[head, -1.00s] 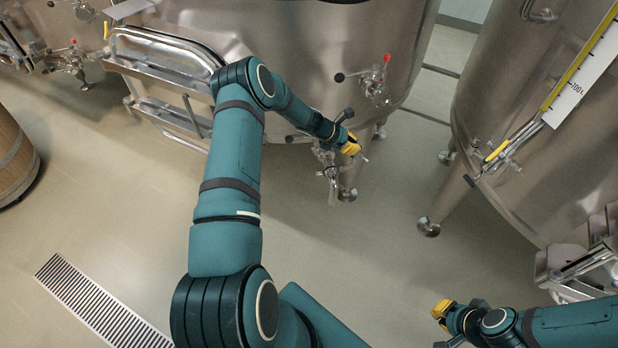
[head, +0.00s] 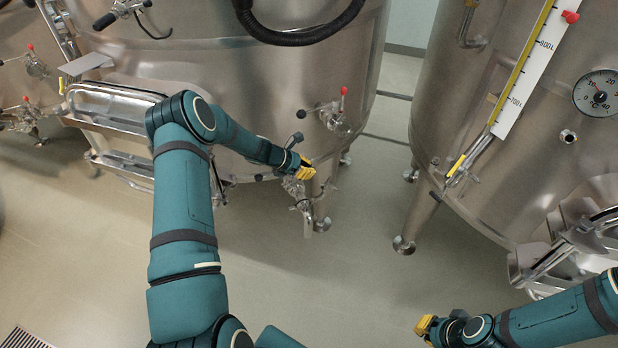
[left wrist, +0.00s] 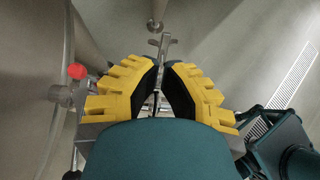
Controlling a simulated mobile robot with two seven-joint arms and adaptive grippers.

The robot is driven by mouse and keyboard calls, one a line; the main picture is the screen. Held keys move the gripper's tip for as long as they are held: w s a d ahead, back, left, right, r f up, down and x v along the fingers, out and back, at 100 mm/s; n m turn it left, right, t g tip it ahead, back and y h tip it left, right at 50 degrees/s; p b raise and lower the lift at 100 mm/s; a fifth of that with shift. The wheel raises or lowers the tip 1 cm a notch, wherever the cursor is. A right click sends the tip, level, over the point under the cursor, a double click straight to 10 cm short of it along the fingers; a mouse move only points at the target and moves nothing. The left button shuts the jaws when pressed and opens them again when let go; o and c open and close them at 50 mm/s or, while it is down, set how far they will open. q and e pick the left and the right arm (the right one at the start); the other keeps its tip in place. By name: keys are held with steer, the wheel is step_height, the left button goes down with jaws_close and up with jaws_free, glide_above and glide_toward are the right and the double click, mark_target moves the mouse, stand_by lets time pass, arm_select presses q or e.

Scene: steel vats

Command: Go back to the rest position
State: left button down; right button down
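My left gripper (head: 308,168) is just above the drain valve (head: 298,189) at the foot of the middle steel vat (head: 270,90). In the left wrist view my left gripper's yellow fingers (left wrist: 161,64) stand a narrow gap apart, with nothing clearly held. A metal valve fitting (left wrist: 160,42) shows beyond and between the tips; whether they touch it I cannot tell. My right gripper (head: 427,327) is at the lower right, low in the head view, apart from the vats. Its finger opening is too small to make out.
The right vat (head: 540,150) carries a level scale (head: 523,75), a dial gauge (head: 600,94) and a hatch frame (head: 560,250) near my right arm. A red-tipped sampling tap (head: 335,112) juts from the middle vat. Open floor (head: 330,280) lies between my arms.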

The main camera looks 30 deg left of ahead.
arm_select(q)
step_height(320, 180, up, 6)
steer(key=s, duration=0.1)
steer(key=shift+a+r, duration=0.25)
steer(key=shift+a, duration=0.15)
steer(key=shift+s, duration=0.1)
